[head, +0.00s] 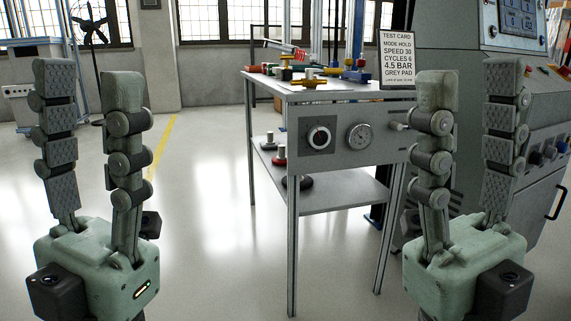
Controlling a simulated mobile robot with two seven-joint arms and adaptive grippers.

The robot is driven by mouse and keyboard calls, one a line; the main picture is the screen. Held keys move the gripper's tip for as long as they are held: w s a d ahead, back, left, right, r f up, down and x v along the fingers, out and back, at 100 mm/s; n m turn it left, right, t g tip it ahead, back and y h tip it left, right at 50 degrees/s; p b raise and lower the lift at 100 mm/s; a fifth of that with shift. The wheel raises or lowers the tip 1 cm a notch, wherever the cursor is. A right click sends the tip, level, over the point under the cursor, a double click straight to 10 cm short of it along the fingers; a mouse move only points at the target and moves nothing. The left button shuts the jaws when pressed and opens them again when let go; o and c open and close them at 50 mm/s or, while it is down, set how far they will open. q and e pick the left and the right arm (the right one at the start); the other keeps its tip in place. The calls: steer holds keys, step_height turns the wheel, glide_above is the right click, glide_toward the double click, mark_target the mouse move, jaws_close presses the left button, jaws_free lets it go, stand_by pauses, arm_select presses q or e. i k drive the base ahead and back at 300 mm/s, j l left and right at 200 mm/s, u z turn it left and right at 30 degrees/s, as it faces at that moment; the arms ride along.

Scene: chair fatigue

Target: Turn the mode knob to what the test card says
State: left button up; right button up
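The test card (397,60) stands at the right end of the bench top and reads MODE HOLD, SPEED 30, CYCLES 6, 4.5 BAR, GREY PAD. On the bench front panel (300,160) is a round knob (319,137) with a white ring on a dark plate. To its right is a round grey dial (360,136). I cannot tell which is the mode knob, and their marks are too small to read. My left gripper (88,85) is upright, open and empty, left of the bench. My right gripper (470,95) is upright, open and empty, in front of the panel's right side.
The bench top (300,90) holds several coloured parts. Its lower shelf (330,194) carries round pads. A large grey machine (450,50) with a screen and knobs stands at the right. Open floor (210,200) lies between my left gripper and the bench.

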mark_target(537, 158)
steer(key=z, duration=1.45)
